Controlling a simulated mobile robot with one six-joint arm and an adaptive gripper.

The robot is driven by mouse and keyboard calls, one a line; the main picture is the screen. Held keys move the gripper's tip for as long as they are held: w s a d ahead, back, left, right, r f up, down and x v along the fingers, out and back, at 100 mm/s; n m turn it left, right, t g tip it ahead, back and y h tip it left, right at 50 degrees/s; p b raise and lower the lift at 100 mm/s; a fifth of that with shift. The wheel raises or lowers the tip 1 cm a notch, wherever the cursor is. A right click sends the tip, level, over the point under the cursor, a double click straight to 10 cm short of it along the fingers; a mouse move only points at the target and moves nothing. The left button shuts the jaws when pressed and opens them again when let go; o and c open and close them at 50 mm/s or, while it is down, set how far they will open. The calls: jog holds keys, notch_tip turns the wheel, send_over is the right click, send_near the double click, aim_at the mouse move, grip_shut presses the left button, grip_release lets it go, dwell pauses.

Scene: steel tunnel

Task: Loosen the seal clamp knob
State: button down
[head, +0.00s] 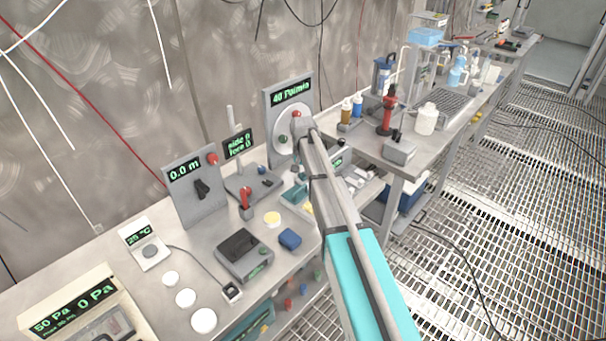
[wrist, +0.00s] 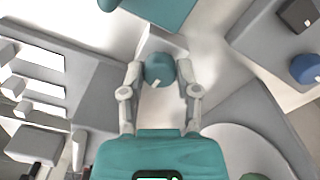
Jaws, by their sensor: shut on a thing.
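The seal clamp knob (wrist: 157,68) shows in the wrist view as a small round teal knob with a pale mark on its lower edge. My gripper (wrist: 161,71) is shut on it, with one grey finger on its left side and one on its right. The knob sits at a pale, angled part, whose lower side is partly hidden by my gripper. In the head view my arm reaches over the bench and covers the work spot, so I cannot make out the knob there.
A panel reading 40 (head: 290,93) stands upright behind my arm. A panel reading 0.0 m (head: 191,188) stands left of it. A red-topped device (head: 387,116) stands to the right.

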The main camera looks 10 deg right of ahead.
jog(key=n, duration=0.4)
jog(key=shift+n, duration=0.3)
jog(key=n, duration=0.4)
jog(key=shift+n, duration=0.3)
jog(key=n, duration=0.4)
jog(key=shift+w+n, duration=0.1)
jog(key=shift+n, duration=0.2)
jog(key=n, duration=0.4)
jog(key=shift+n, duration=0.4)
jog(key=shift+c, duration=1.8)
grip_release()
jog(key=shift+m, duration=0.3)
